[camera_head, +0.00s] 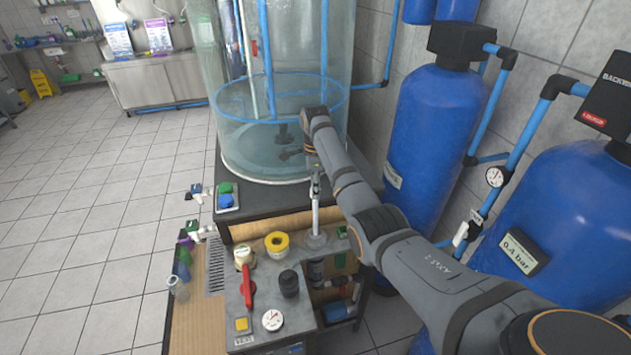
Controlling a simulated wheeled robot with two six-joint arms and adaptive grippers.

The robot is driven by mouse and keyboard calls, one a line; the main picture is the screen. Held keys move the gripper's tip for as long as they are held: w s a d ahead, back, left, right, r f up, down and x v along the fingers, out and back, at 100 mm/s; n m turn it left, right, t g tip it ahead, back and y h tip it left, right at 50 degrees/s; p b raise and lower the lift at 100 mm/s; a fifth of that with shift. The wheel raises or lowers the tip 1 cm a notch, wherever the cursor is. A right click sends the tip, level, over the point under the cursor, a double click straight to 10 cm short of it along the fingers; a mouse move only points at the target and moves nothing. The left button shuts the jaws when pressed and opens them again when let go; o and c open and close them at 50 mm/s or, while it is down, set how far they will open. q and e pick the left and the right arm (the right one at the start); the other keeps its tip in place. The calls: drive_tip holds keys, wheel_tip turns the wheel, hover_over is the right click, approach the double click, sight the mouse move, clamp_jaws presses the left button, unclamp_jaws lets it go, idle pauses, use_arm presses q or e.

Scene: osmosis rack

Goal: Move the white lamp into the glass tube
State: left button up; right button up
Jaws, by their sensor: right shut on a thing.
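My right gripper (316,182) comes in from the right and points down over the wooden and grey bench. It is shut on the white lamp (315,212), a thin white upright rod. The lamp's lower end meets a pale, glassy round piece (316,240) at the bench's back edge, which may be the top of the glass tube. I cannot tell whether the lamp is inside it or just above it. My left gripper is not in view.
A large clear tank (240,140) stands behind on a dark base. Blue pressure tanks (430,130) and pipes crowd the right. The bench holds a yellow tape roll (277,243), a red-handled valve (247,287), a black knob (289,283) and a gauge (272,320). Tiled floor lies open at left.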

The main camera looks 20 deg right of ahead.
drive_tip(key=shift+f, duration=0.25)
drive_tip(key=shift+f+b, duration=0.3)
drive_tip(key=shift+f, duration=1.05)
drive_tip(key=b, duration=0.1)
hover_over(315, 220)
drive_tip(key=shift+w+d+f, duration=0.15)
drive_tip(key=shift+w+f, duration=0.05)
drive_tip(key=shift+f, duration=0.9)
drive_tip(key=shift+w+d+f, duration=0.1)
drive_tip(key=shift+w+f, duration=0.1)
drive_tip(key=shift+f, duration=0.9)
drive_tip(key=shift+f+b, duration=2)
drive_tip(key=shift+f, duration=1.45)
drive_tip(key=shift+f, duration=0.2)
